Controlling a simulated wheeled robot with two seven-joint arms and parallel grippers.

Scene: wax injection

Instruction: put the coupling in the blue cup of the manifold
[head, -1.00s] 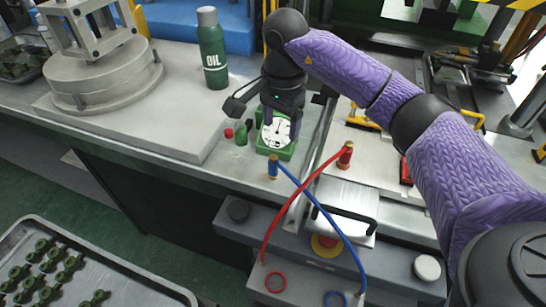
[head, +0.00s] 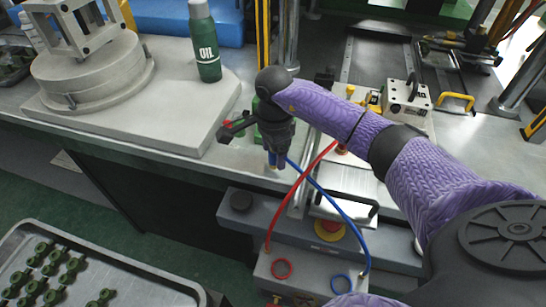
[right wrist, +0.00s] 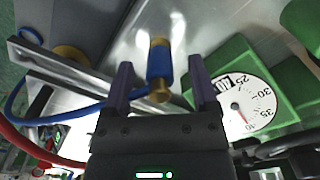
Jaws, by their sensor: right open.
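The blue coupling (right wrist: 159,62) has brass ends and stands on the metal table, with a blue hose (head: 322,205) running from it. In the right wrist view it shows between the two fingers of my open right gripper (right wrist: 160,75), with gaps on both sides. In the head view my right gripper (head: 277,158) is over the coupling and hides most of it. The manifold (head: 310,284) is the grey box at the bottom of the head view. Its blue cup (head: 342,284) is on the right and its red cup (head: 281,268) on the left. My left gripper is out of view.
A green box with a white dial gauge (right wrist: 247,106) stands close beside my right gripper. A red hose (head: 294,200) crosses the blue one. A red emergency button (head: 328,231) lies behind the manifold. An oil bottle (head: 205,42) stands farther back.

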